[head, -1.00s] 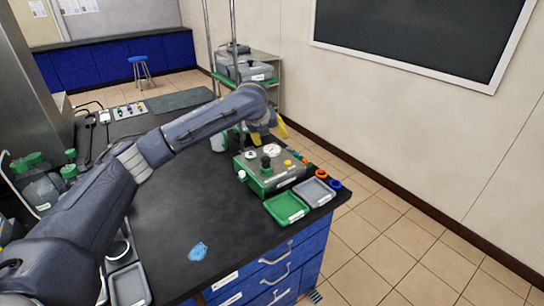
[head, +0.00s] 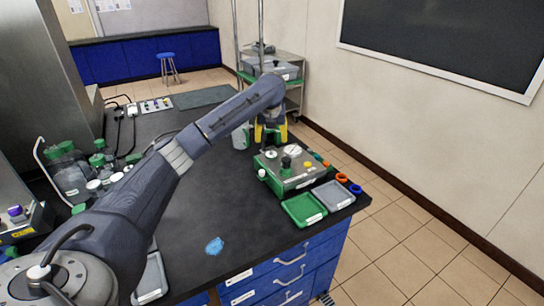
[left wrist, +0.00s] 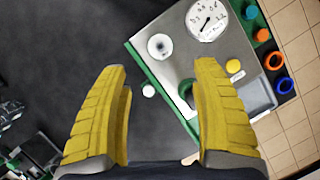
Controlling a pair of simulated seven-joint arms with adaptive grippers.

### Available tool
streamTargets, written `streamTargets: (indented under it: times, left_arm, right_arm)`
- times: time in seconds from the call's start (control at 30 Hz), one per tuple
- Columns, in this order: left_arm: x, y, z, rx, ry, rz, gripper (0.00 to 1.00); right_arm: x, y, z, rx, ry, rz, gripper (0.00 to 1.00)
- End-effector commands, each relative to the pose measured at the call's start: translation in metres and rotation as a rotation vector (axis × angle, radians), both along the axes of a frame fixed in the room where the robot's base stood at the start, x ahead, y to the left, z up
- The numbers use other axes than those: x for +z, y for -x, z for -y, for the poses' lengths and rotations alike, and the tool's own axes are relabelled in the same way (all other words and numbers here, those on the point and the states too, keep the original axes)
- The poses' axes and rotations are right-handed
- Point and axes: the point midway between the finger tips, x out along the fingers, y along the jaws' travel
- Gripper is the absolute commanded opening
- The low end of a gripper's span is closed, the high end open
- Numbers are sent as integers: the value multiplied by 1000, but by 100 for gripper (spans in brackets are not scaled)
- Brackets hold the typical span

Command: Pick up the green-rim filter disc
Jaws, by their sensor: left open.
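My left gripper (head: 270,133) has yellow fingers and is behind the green-and-grey instrument box (head: 290,180), fingers pointing down. In the left wrist view the gripper (left wrist: 162,68) is open, with nothing between its fingers; the ring is beyond the right finger, apart from it. My right gripper is not in view.
The box top carries a gauge (left wrist: 207,20), a white round fitting (left wrist: 160,47) and a dark knob. A green tray (head: 304,210) and a grey tray (head: 333,196) sit in front, near the bench corner. A blue crumpled item (head: 214,246) lies on otherwise clear black benchtop.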

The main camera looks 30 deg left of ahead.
Motion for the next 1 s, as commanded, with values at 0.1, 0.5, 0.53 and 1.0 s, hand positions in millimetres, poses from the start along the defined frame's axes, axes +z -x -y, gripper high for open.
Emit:
streamTargets:
  times: [0.1, 0.5, 0.53, 1.0]
  left_arm:
    - [-21, -6, -4, 2, 0, -3, 65]
    - [-56, -20, -12, -1, -2, 0, 65]
    - [-57, -20, -12, -1, -2, 0, 65]
    - [-99, -34, -21, 0, -1, 0, 65]
  right_arm:
    - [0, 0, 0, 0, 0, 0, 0]
    - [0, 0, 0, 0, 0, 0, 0]
    - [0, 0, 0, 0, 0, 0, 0]
    - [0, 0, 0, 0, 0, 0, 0]
